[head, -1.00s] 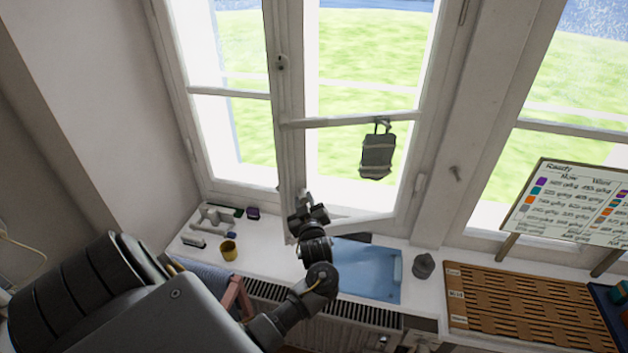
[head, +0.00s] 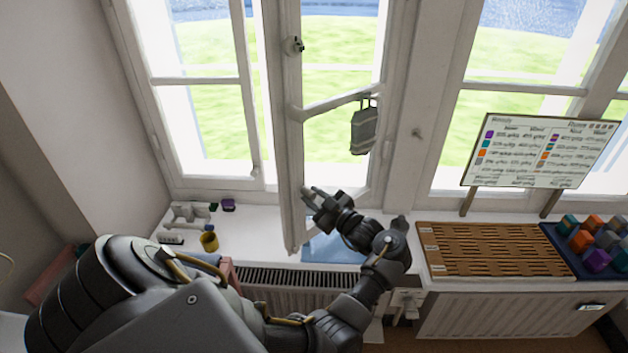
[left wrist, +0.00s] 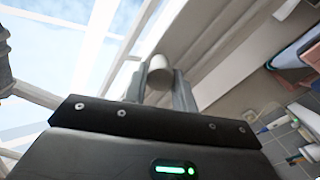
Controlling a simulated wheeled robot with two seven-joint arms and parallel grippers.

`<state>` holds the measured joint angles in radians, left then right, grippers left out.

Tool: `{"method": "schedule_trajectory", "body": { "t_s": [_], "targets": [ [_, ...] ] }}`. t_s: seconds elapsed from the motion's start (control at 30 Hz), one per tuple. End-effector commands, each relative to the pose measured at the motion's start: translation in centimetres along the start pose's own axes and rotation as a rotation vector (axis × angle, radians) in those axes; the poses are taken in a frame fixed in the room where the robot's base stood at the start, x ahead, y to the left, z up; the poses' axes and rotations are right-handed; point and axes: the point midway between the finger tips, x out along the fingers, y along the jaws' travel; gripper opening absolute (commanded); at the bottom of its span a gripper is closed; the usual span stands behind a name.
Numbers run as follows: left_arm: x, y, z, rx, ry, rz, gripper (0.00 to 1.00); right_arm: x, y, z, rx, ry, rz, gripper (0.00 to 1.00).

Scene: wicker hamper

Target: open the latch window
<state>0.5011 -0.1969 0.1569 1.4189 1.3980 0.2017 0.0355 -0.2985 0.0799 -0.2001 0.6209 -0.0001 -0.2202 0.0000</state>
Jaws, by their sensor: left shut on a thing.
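The window sash (head: 290,140) stands swung into the room, its free edge towards me and its hinged side at the right. A small dark-and-white latch fitting (head: 296,46) is high on its free edge. My left gripper (head: 310,192) is at the lower part of this edge. In the left wrist view its fingers (left wrist: 160,85) are shut on a pale, rounded handle (left wrist: 158,65). The handle is mostly hidden in the head view by the gripper. My right gripper is not in view.
A grey bag (head: 364,130) hangs at the sash. On the sill are a yellow mug (head: 209,241), a purple item (head: 228,205) and a blue mat (head: 328,248), partly behind my arm. A slatted wooden board (head: 490,250), a sign (head: 540,150) and a tray of colored blocks (head: 560,262) are at right.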

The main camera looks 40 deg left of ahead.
Motion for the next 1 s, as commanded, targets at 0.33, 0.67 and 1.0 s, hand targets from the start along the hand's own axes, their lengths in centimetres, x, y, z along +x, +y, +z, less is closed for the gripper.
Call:
{"method": "schedule_trajectory", "body": {
  "t_s": [0.33,0.67,1.0],
  "targets": [
    [-0.1,-0.1,0.0,0.001,0.003,-0.005,0.33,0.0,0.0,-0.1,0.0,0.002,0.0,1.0],
    [-0.1,0.1,0.0,0.0,0.0,0.0,0.49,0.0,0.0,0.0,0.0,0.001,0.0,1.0],
    [-2.7,-0.2,0.0,0.0,-0.001,-0.005,0.49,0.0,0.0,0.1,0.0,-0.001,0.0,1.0]
  ]
}}
